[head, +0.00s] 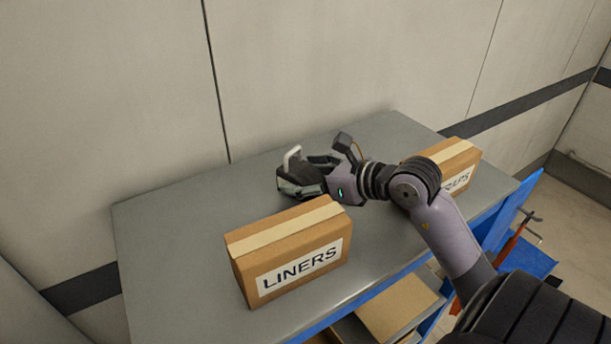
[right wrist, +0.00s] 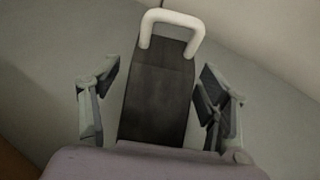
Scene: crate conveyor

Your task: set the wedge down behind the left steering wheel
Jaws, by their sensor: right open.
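The wedge (right wrist: 158,100) is a dark block with a white loop handle at its far end. In the right wrist view it lies between the two fingers of my right gripper (right wrist: 160,76), with a gap on each side. In the head view the wedge's white handle (head: 292,157) stands up at my right gripper (head: 300,178), low over the grey tabletop; the fingers hide much of the body. My right gripper is open around the wedge. No steering wheel shows in either view. My left gripper is not in view.
A cardboard box marked LINERS (head: 290,252) stands on the grey table (head: 175,225) in front of my right gripper. Another box (head: 455,158) stands at the right end, partly behind my arm. A wall (head: 330,60) rises behind the table. The table's left part is clear.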

